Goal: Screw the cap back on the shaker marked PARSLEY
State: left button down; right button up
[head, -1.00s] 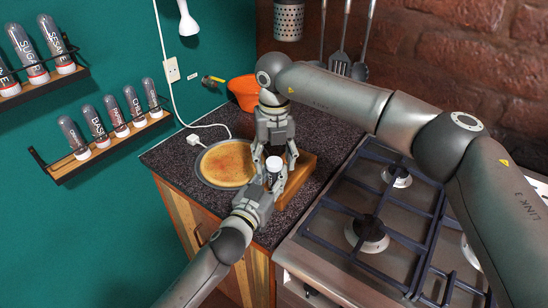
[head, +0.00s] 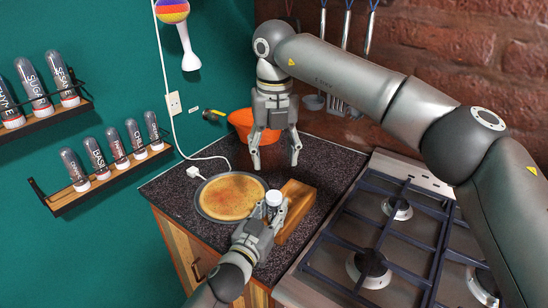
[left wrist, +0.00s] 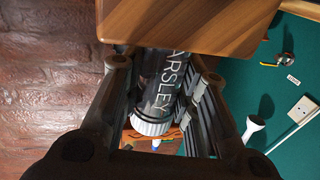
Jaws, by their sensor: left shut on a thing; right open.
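The PARSLEY shaker (left wrist: 172,78) is held between the fingers of my left gripper (head: 271,210). Its label shows in the left wrist view, and the body looks dark through clear walls. A white ribbed cap (left wrist: 151,126) sits on its end; it also shows on top in the head view (head: 273,197). I cannot tell how tight it is. The shaker stands roughly upright, cap up, in front of the wooden block. My right gripper (head: 276,163) is open and empty, fingers pointing down, above and apart from the cap.
The wooden block (head: 297,205) is right beside the shaker, and a pan with a flat round cake (head: 230,197) is to its left. An orange bowl (head: 243,124) stands behind. The gas stove (head: 385,235) is on the right. Shakers fill two wall racks (head: 100,185).

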pick_arm(q)
jog(key=c, duration=1)
grip_release()
jog(key=shift+c, duration=0.2)
jog(key=v, duration=1.2)
